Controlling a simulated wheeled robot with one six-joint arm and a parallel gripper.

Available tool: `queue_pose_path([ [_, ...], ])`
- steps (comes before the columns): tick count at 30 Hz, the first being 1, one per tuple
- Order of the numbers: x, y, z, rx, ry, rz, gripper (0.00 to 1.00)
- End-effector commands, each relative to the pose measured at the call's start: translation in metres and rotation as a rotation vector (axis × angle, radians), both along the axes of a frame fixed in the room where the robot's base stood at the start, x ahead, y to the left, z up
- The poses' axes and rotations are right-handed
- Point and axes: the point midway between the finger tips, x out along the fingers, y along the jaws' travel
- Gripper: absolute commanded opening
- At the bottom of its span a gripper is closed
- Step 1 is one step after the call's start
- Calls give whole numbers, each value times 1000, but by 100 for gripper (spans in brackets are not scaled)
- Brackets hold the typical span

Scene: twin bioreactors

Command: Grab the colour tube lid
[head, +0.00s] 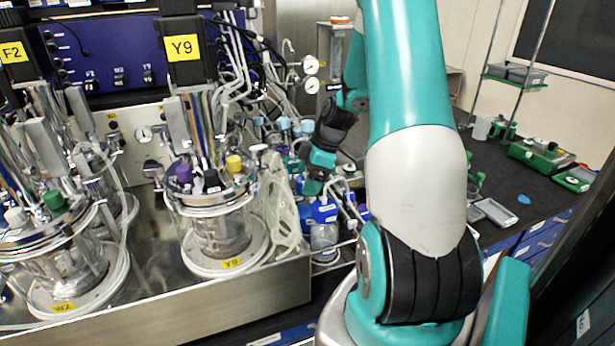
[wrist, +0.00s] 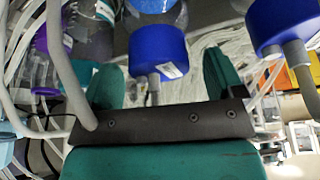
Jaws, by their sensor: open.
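In the wrist view, a blue tube lid (wrist: 157,48) with a grey tube stub and a white label sits on a clear bottle. It lies between the two teal fingers of my open gripper (wrist: 163,68), with space on both sides. I cannot tell how deep it is between them. A second blue lid (wrist: 285,22) is at the upper right, and a purple lid (wrist: 42,38) is at the left. In the head view, my gripper (head: 313,185) is beside the bottle cluster, just above a blue lid (head: 322,211). My arm hides part of the cluster.
Several grey tubes (wrist: 70,80) cross near the left finger. In the head view, glass bioreactors (head: 220,230) stand on a steel bench (head: 250,295) at the left. The black counter (head: 530,195) at the right has free room.

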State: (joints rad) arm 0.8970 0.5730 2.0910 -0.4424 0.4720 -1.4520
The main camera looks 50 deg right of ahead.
Motion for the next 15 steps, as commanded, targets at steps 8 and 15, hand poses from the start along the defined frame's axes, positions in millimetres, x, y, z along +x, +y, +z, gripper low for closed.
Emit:
queue_pose_path([
  [8, 3, 3, -11, -2, -1, -1, 87],
  [15, 3, 3, -10, -2, -1, -1, 48],
])
